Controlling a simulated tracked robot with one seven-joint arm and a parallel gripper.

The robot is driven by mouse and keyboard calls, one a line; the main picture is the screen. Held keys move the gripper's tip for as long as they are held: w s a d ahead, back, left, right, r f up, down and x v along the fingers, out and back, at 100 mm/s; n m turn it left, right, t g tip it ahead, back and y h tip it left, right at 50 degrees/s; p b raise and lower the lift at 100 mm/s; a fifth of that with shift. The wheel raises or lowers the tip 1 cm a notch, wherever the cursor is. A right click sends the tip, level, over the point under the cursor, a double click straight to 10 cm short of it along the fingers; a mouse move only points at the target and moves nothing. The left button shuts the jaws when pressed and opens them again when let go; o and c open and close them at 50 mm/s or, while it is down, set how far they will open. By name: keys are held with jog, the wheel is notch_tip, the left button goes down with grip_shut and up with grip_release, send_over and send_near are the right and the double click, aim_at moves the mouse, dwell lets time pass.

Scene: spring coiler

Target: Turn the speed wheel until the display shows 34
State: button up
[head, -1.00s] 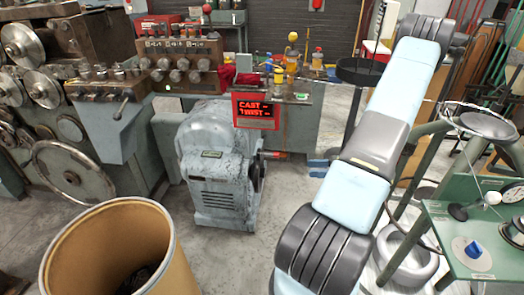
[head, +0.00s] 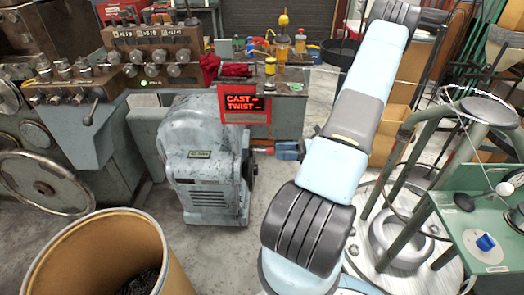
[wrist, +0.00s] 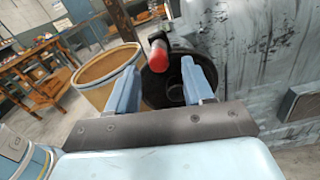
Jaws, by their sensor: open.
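The speed wheel (wrist: 176,82) is a dark round wheel on the side of the grey-blue machine; in the head view it shows edge-on (head: 253,170). Its red-ended handle (wrist: 158,54) sticks out toward my gripper and also shows in the head view (head: 262,150). My gripper (wrist: 159,68) is open, with the handle between its blue fingers in the picture; I see no contact. In the head view my gripper (head: 280,150) is just right of the handle. A red-framed display (head: 243,104) reads CAST and TWIST with dashes. I cannot read 34 anywhere.
The grey-blue machine housing (head: 205,185) stands left of my gripper. A large brown drum (head: 100,255) is at the front left. A green table (head: 480,240) is at the right. A bench with small bottles is behind the display. Grey floor lies around the machine.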

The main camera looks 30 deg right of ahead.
aim_at(263, 150)
jog(key=x, duration=0.7)
jog(key=shift+w+a, duration=0.15)
jog(key=shift+a, duration=0.15)
jog(key=shift+c, duration=0.2)
grip_shut()
